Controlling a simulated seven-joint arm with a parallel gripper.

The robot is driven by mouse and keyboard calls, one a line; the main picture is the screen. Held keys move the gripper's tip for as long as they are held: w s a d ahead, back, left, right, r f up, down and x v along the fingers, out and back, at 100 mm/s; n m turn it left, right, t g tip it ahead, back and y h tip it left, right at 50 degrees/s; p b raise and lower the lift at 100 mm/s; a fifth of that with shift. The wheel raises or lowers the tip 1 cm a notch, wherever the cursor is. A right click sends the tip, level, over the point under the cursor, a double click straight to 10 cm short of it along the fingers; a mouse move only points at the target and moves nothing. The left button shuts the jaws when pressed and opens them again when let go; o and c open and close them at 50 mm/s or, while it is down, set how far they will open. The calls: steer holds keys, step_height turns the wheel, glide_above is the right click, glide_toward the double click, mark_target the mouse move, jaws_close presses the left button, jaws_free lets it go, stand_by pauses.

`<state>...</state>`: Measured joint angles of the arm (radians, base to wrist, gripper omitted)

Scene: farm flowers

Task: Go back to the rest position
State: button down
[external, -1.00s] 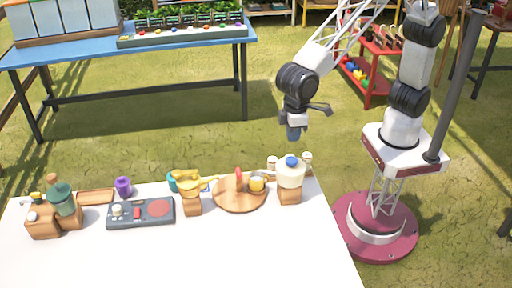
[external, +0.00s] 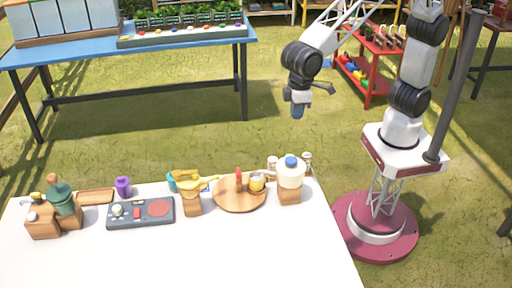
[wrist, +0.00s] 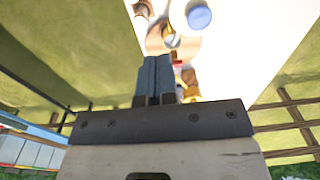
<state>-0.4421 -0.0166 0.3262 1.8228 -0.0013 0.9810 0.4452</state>
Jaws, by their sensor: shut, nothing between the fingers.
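My gripper (external: 297,111) hangs in the air beyond the far right part of the white table, pointing down, over the grass and clear of everything. Its blue-grey fingers are together and empty; they also show in the wrist view (wrist: 155,75). My arm comes down from the top of the external view, and its base stands at the right of the table.
The white table (external: 180,262) holds a jar with a blue lid (external: 291,173), a round wooden board (external: 240,208), a yellow item (external: 188,182), a grey panel (external: 140,212) and a green pot (external: 62,199). A blue table (external: 75,53) and red shelf (external: 372,72) stand behind.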

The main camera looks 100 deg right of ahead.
steer(key=s+d+r, duration=0.5)
steer(key=s+d, duration=0.3)
steer(key=d, duration=0.4)
steer(key=s+d+t, duration=0.1)
steer(key=s+d, duration=0.8)
steer(key=s, duration=0.4)
steer(key=s+d+f+t, duration=0.1)
steer(key=s+d, duration=0.8)
steer(key=s, duration=0.4)
steer(key=shift+d, duration=0.25)
steer(key=shift+f, duration=0.1)
